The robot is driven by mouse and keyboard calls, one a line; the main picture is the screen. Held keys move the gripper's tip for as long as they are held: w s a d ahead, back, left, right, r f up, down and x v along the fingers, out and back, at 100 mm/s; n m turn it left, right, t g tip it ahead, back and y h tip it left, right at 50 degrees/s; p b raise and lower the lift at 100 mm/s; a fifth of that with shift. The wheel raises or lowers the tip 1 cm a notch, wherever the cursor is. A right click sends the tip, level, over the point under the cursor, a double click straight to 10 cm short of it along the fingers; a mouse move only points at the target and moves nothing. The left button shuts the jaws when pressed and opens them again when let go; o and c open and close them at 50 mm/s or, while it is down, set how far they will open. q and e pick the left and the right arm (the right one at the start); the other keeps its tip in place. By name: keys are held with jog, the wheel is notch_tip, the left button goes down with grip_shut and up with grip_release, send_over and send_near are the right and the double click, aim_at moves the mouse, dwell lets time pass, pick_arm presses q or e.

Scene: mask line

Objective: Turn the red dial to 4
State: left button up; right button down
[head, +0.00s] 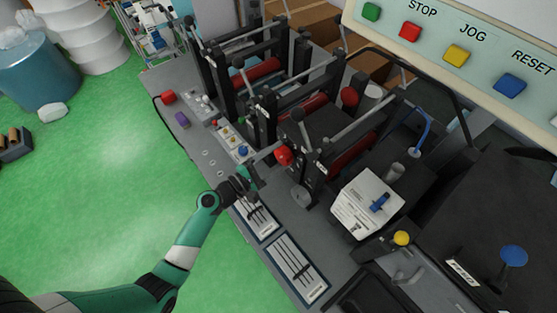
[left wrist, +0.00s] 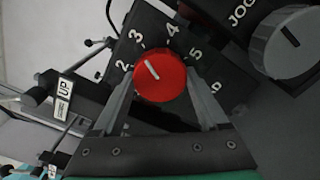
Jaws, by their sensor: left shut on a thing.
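In the head view the red dial (head: 283,155) is on the side of the machine. My left gripper (head: 268,160) is at the dial; in the left wrist view its two fingers (left wrist: 160,92) are on either side, shut on it. The dial's lower edge lies between the fingers. My right gripper is not in view.
A grey JOG knob (left wrist: 293,43) is right of the dial. Metal bars and rollers rise behind the dial. Green floor (head: 110,190) is open at left.

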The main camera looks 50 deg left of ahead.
pick_arm(q)
jog(key=m+b, duration=0.2)
jog(key=m, duration=0.2)
jog(key=shift+f+m+b, duration=0.1)
jog(key=shift+m+b, duration=0.2)
jog(key=m+b, duration=0.2)
jog(key=m, duration=0.2)
jog(key=shift+r+m, duration=0.2)
jog(key=shift+m, duration=0.2)
jog(key=o, duration=1.3)
jog(key=shift+c, duration=0.2)
jog(key=s+a+b, duration=0.1)
jog(key=s, duration=1)
jog(key=shift+s, duration=0.35)
